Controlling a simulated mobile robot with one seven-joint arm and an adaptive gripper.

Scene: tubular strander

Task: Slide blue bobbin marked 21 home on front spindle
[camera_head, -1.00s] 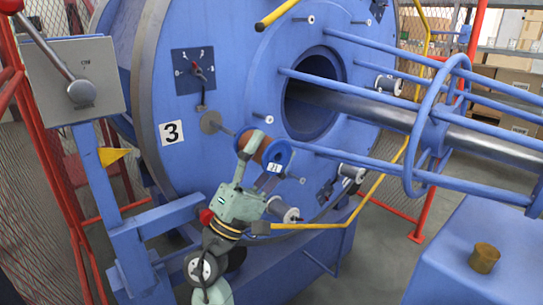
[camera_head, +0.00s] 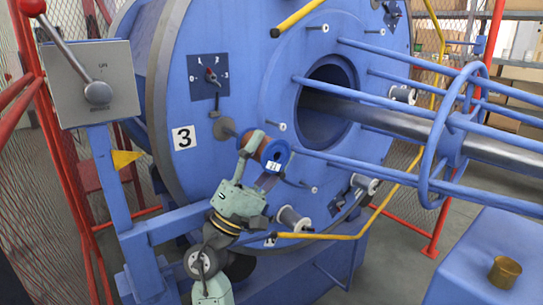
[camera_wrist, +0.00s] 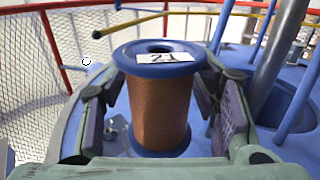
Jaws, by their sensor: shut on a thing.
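The bobbin marked 21 (camera_head: 274,154) has blue flanges and copper-coloured winding. It also shows large in the wrist view (camera_wrist: 160,105), with its numbered flange and dark centre hole towards the camera. My gripper (camera_wrist: 160,90) is shut on it, one finger on each side of the winding. In the head view my gripper (camera_head: 258,148) holds it at the drum's face. The front spindle (camera_head: 235,135) runs from a grey disc (camera_head: 223,129) towards the bobbin's back flange, in line with it. A short gap remains visible between disc and flange. How far the spindle enters the bore is hidden.
The blue drum (camera_head: 190,165) carries a "3" plate and a dial plate (camera_head: 208,76). Blue rods (camera_head: 400,165) and a ring (camera_head: 430,150) lie right. A yellow bar (camera_head: 320,236) passes near my wrist. A control box (camera_head: 90,80) stands left.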

